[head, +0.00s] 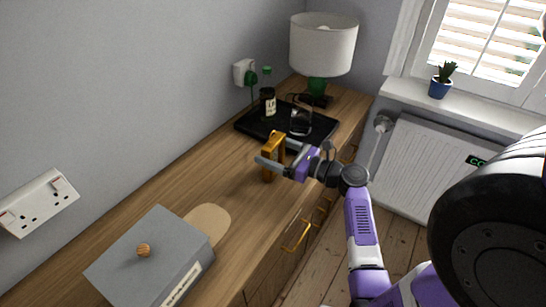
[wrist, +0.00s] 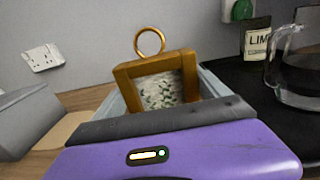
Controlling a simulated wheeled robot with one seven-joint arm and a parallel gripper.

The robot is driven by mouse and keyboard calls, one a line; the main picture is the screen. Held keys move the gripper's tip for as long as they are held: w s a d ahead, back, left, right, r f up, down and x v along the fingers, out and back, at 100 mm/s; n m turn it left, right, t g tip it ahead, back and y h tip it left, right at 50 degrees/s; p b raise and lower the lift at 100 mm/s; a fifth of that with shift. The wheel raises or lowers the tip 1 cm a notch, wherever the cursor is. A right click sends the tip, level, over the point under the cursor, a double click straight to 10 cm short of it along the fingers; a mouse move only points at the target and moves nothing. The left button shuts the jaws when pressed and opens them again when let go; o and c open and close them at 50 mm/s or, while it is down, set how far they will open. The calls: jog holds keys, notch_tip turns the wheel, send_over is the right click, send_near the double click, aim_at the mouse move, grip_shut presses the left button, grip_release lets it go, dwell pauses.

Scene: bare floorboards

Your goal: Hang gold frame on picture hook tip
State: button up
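The gold frame (head: 268,174) is small and upright, with a ring on top, above or on the wooden sideboard top. In the wrist view the gold frame (wrist: 188,62) faces me, with a pale, green-flecked picture inside and its ring against the grey wall. My gripper (head: 272,152) reaches in from the right, with one finger along each side of the frame. In the wrist view my gripper (wrist: 165,92) appears closed against both sides of it. The frame's lower part is hidden there by my gripper body. I see no picture hook in either view.
A black tray (head: 322,132) behind the frame holds a bottle (head: 268,95) and a glass jug (head: 301,122). A lamp (head: 322,45) stands at the back. A grey box (head: 165,255) and a rounded wooden board (head: 212,222) lie nearer. Sockets (head: 40,202) are on the wall.

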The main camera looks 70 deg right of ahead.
jog(key=c, duration=0.8)
jog(key=shift+r, duration=0.15)
notch_tip(320, 180, up, 20)
jog(key=p, duration=0.3)
